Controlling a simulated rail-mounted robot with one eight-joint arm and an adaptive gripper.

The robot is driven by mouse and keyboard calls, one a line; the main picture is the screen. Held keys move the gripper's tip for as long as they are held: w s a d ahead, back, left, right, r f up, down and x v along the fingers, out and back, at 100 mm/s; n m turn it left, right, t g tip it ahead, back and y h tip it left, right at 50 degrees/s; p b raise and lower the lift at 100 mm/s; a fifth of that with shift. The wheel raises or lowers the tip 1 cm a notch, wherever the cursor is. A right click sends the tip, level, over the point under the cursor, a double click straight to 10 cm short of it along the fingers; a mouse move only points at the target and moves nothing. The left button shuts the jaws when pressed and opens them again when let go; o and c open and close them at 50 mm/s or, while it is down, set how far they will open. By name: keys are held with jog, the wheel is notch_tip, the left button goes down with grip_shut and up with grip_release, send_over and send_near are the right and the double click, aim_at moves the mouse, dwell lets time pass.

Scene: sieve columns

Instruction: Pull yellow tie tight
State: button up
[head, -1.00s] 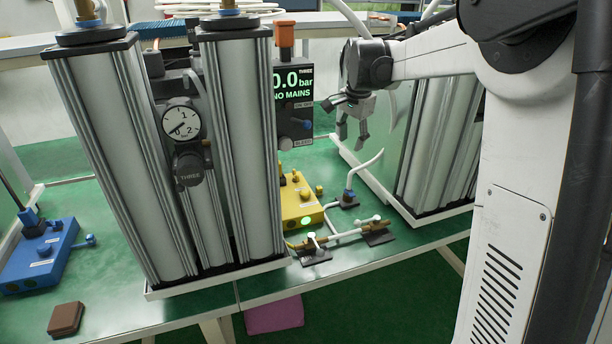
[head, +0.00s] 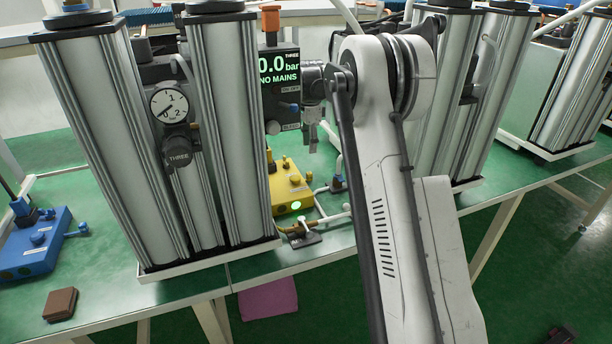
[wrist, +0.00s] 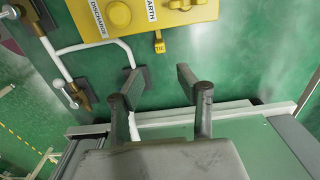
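The yellow tie is a small yellow tab marked TIE (wrist: 159,43), just off the edge of the yellow box (wrist: 175,12) in the wrist view. The yellow box also shows in the head view (head: 290,188), with knobs on top and a lit green spot; I cannot make out the tie there. My gripper (wrist: 158,82) is open and empty, its two fingers apart, with the tab beyond and between the fingertips in the picture. In the head view my gripper (head: 312,148) hangs above and right of the yellow box, not touching it.
The column unit marked THREE (head: 175,150) stands left of the yellow box, with a 0.0 bar display (head: 278,75) behind. White pipes with brass fittings (wrist: 75,95) lie beside the box. A blue box (head: 40,245) is far left. Green bench shows right of the tab.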

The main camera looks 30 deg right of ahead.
aim_at(310, 173)
notch_tip(310, 173, down, 13)
jog(key=shift+r+b, duration=0.1)
jog(key=shift+b, duration=0.6)
grip_shut()
jog(key=shift+d, duration=0.1)
